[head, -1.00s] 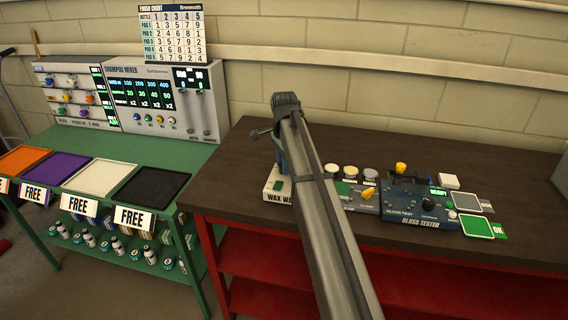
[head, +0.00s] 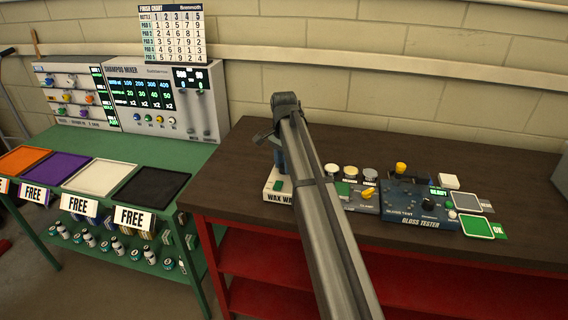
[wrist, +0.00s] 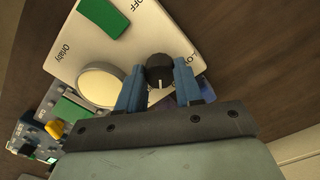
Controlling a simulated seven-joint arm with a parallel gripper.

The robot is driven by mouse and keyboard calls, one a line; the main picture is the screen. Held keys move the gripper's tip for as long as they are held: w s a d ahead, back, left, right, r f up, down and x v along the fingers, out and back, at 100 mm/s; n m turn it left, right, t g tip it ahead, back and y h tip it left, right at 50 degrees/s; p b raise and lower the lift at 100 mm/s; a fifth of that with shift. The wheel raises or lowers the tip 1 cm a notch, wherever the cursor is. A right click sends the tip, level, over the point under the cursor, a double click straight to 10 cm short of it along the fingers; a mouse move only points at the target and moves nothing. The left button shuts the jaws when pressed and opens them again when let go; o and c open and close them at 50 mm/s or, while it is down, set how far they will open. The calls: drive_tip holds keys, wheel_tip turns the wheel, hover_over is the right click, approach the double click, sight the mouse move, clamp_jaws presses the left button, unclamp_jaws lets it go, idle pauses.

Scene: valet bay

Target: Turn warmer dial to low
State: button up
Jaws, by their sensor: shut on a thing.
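The white wax warmer (head: 274,196) stands on the dark brown bench, mostly hidden behind my arm in the head view. In the wrist view its white top (wrist: 140,40) shows a green switch (wrist: 103,18) near the word OFF and a round cream disc (wrist: 101,84). The black warmer dial (wrist: 159,68) has a white pointer line toward the bottom of the picture. My gripper (wrist: 160,78) is shut on the dial, one blue finger on each side. The head view does not show the fingertips clearly.
Right of the warmer are several round pads (head: 351,171), a small unit with a yellow knob (head: 368,192) and the blue gloss tester (head: 408,212). A green table (head: 110,152) with trays and the shampoo mixer (head: 150,95) stands left. The bench's left end is clear.

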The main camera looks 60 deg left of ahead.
drive_tip(key=n, duration=0.4)
drive_tip(key=shift+n, duration=0.3)
drive_tip(key=n, duration=0.5)
drive_tip(key=shift+n, duration=0.3)
drive_tip(key=n, duration=0.9)
drive_tip(key=shift+n, duration=0.4)
drive_tip(key=o, duration=1)
drive_tip(key=shift+o, duration=0.2)
